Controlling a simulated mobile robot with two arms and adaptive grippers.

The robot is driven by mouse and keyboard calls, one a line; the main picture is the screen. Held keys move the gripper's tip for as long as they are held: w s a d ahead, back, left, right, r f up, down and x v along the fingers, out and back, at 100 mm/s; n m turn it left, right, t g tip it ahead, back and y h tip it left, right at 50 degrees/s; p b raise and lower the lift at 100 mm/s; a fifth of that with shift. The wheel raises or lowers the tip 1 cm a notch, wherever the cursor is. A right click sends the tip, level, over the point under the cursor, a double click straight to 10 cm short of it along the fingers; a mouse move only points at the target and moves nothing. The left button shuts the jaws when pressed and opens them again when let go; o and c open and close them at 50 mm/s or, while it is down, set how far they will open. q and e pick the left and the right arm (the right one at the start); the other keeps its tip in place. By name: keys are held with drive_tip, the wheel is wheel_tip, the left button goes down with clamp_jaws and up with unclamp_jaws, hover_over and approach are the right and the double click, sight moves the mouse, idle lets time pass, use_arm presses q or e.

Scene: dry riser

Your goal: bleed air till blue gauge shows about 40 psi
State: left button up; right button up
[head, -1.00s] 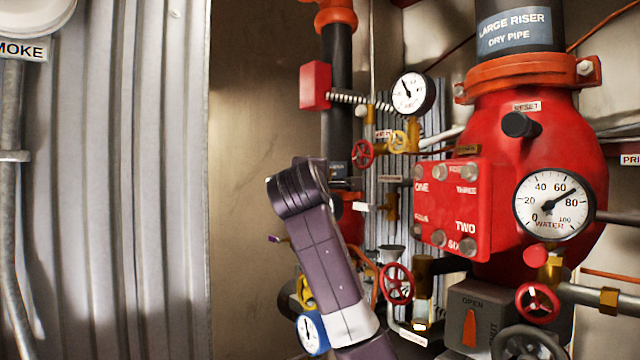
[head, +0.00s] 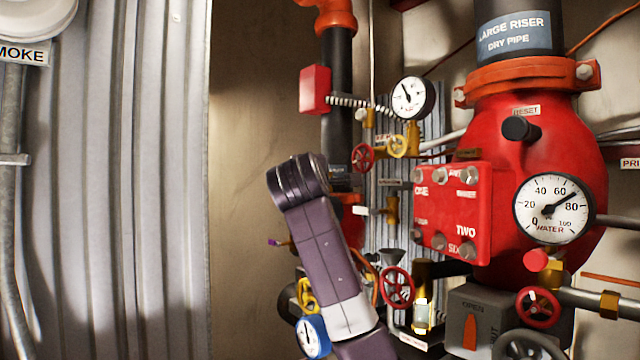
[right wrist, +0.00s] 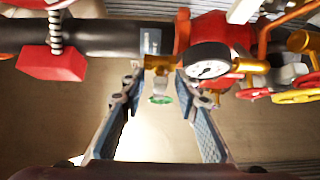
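The blue gauge (head: 312,337) is low in the head view, partly covered by my purple arm; its dial is too small and angled to read. My right gripper (right wrist: 160,84) shows in the right wrist view with its two fingers spread open. A small brass valve fitting (right wrist: 158,66) with a green part (right wrist: 160,99) lies in the gap between the fingers. I cannot tell whether either finger touches it. In the head view my arm hides its own gripper. My left gripper is in neither view.
The large red riser valve (head: 590,130) carries a water gauge (head: 552,208) reading about 70. A smaller white gauge (head: 413,97) sits above red handwheels (head: 397,287). In the right wrist view, a black-rimmed gauge (right wrist: 209,66) and a red box (right wrist: 52,60) flank the fingers.

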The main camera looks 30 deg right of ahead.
drive_tip(key=shift+s+a, duration=0.1)
drive_tip(key=v, duration=1.1)
drive_tip(key=shift+s+a, duration=0.25)
drive_tip(key=shift+a, duration=0.05)
drive_tip(key=shift+f, duration=0.1)
